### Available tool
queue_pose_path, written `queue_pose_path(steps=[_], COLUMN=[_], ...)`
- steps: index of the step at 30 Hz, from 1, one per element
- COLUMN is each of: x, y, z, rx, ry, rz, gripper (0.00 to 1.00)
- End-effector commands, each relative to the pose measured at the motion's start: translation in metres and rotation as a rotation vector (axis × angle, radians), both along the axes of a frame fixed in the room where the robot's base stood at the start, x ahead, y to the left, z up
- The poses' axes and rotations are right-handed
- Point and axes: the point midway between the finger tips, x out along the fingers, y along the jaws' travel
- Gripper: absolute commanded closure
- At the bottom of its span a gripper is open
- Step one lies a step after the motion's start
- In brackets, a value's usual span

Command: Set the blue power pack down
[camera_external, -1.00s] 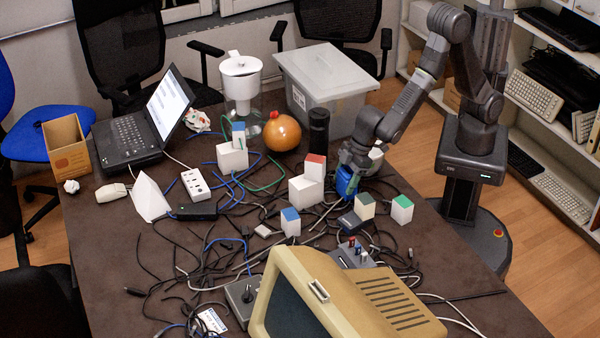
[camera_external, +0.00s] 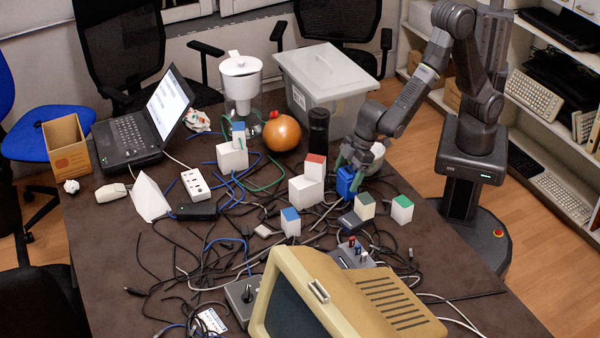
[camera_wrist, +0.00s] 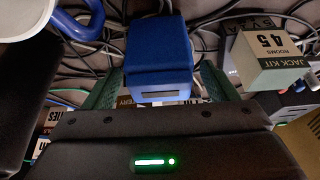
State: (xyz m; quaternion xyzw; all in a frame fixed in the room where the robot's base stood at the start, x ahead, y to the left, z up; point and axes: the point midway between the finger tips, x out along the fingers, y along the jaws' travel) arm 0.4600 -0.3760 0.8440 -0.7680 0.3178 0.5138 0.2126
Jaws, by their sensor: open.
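The blue power pack (camera_external: 346,182) stands among cables on the dark table, right of the red-topped white block, in the external view. In the wrist view the blue power pack (camera_wrist: 158,58) fills the upper middle, its front face toward me. My gripper (camera_external: 357,160) is just behind and above it in the external view. In the wrist view the green fingers of my gripper (camera_wrist: 158,88) are on either side of the pack, with a narrow gap showing at least on the right. The jaws are open. The pack's underside is hidden.
A white block with a dark green top (camera_external: 364,206) and a green-topped block (camera_external: 402,209) stand to the right. A red-topped block (camera_external: 314,167) is close on the left. Cables cover the middle of the table.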

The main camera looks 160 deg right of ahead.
Motion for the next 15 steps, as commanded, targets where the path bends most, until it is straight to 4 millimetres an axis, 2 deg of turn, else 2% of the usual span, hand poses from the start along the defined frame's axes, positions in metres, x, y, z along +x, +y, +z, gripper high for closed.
queue_pose_path(steps=[9,15], x=[-0.016,-0.024], y=[0.016,0.024], z=[0.056,0.083], rx=[-0.001,-0.001], ry=[-0.003,-0.001], rz=[-0.001,0.000], gripper=[0.20,0.20])
